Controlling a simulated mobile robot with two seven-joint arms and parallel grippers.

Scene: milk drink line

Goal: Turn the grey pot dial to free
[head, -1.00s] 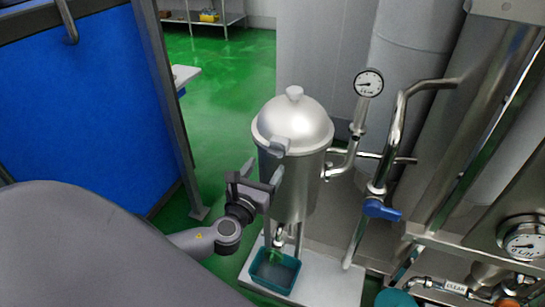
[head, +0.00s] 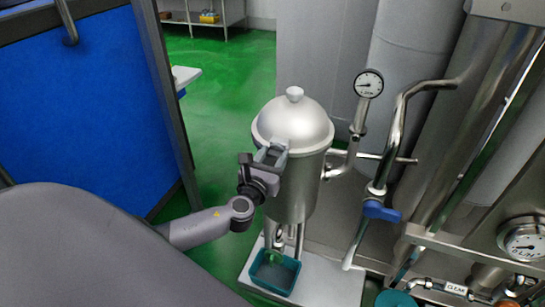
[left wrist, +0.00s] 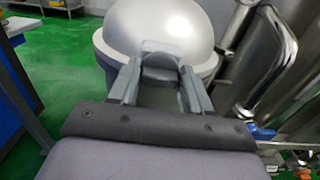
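The metal pot (head: 293,185) with a domed lid stands at the centre of the head view. The grey pot dial (head: 281,143) is a small block on the pot's rim, partly hidden by my gripper. In the left wrist view the dial (left wrist: 161,56) is upright below the dome. My left gripper (head: 270,154) is at the dial with its fingers apart, one on each side. In the left wrist view the fingertips (left wrist: 160,72) reach the dial's sides; I cannot tell whether they touch it. My right gripper is not in view.
A teal tub (head: 275,274) sits under the pot's outlet. A gauge (head: 368,84), steel pipes and a blue valve handle (head: 381,210) stand close on the right. A blue panel (head: 80,110) is on the left. Green floor lies open behind.

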